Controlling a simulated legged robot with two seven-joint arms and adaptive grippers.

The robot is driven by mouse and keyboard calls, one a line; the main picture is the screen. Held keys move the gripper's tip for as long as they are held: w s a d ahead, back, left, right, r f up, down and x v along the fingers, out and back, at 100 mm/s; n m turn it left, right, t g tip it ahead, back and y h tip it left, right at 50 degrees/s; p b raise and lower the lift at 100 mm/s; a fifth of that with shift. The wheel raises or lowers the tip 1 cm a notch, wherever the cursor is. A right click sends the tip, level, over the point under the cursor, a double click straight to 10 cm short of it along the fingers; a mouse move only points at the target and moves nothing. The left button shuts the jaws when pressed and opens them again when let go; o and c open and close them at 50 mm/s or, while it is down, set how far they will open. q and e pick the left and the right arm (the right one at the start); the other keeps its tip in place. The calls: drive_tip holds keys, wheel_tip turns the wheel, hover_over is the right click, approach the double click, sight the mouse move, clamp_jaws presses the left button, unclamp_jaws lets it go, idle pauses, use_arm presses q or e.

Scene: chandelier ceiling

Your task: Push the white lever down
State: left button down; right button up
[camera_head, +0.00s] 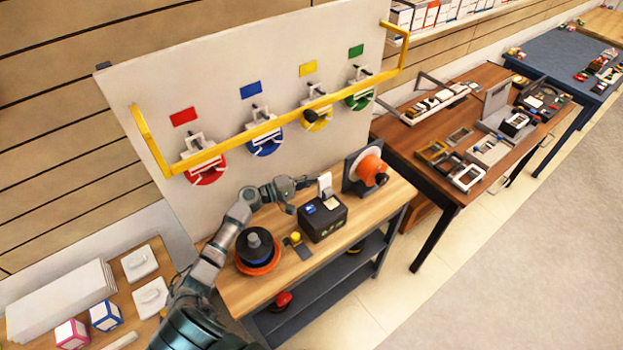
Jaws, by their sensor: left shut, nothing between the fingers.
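A black box (323,221) stands on the wooden bench top. A white lever (325,183) stands up at its back edge. My left gripper (308,181) is shut and empty. It is just left of the lever's upper part, at about the same height in the picture. I cannot tell whether it touches the lever. My right gripper is not in view.
An orange and black knob unit (368,170) stands right of the box. A yellow rail (240,137) crosses the white panel (220,85) behind.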

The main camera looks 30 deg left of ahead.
use_arm(q)
drive_tip(key=m, duration=0.2)
drive_tip(key=s+d+m+b, duration=0.1)
drive_tip(key=shift+d+r+m+g, duration=0.2)
drive_tip(key=shift+m+g, duration=0.2)
drive_tip(key=shift+s+d+m+y+b, duration=0.2)
drive_tip(key=shift+d+m+y+b, duration=0.15)
drive_tip(key=shift+d+m, duration=0.3)
drive_tip(key=shift+d+r, duration=0.1)
drive_tip(key=shift+d, duration=0.05)
drive_tip(key=shift+s, duration=0.1)
drive_tip(key=v, duration=1.1)
drive_tip(key=shift+s+a, duration=0.25)
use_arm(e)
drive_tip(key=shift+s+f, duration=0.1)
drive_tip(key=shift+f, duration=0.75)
